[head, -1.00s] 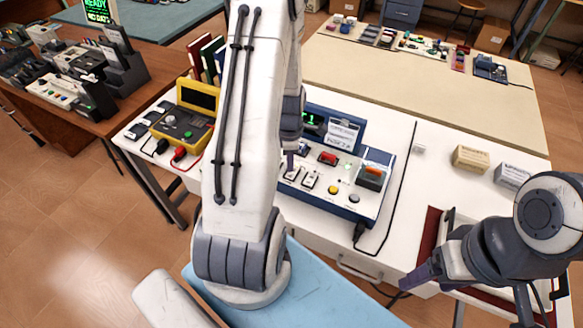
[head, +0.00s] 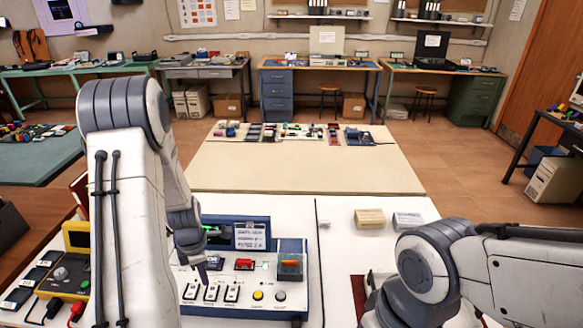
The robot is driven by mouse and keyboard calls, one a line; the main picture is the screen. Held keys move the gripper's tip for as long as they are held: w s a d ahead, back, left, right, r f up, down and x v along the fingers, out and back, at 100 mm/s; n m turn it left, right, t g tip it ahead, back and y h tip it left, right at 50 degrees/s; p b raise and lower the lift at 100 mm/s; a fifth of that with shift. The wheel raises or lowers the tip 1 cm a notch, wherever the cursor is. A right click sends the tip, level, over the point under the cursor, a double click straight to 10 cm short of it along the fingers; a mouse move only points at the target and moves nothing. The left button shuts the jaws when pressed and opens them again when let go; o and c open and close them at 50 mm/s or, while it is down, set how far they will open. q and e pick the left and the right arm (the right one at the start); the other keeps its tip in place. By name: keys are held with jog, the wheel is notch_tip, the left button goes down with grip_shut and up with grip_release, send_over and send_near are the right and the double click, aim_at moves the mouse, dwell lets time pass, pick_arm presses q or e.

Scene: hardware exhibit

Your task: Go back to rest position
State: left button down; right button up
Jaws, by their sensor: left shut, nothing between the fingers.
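My left arm comes down at the left of the head view, and my left gripper (head: 201,274) is shut and empty. Its dark tip is just above or at the white rocker switches on the front of a blue and white control panel (head: 290,246); I cannot tell if it touches. My right arm (head: 430,268) reaches in from the right over the white table. Its gripper is not in view, below the frame's lower edge.
A yellow meter (head: 77,236) with red and black leads stands at the left. A beige table (head: 300,168) with small parts lies beyond. Workbenches line the back wall.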

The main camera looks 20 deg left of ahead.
pick_arm(q)
jog(key=s+d+r+m, duration=0.1)
jog(key=d+r+m, duration=0.5)
jog(key=d+m, duration=0.4)
jog(key=s+d+r+m, duration=0.1)
jog(key=d+r+m, duration=0.6)
jog(key=d, duration=0.5)
jog(key=s+d+r+m, duration=0.2)
jog(key=s+d+m, duration=0.2)
jog(key=s+m, duration=0.3)
jog(key=s+d+r+m+h+b, duration=0.1)
jog(key=s+d+r+m, duration=0.2)
jog(key=s+m, duration=0.4)
jog(key=d+m, duration=0.1)
jog(key=m, duration=0.2)
jog(key=shift+s+d, duration=0.15)
jog(key=shift+d, duration=0.2)
jog(key=shift+r, duration=0.1)
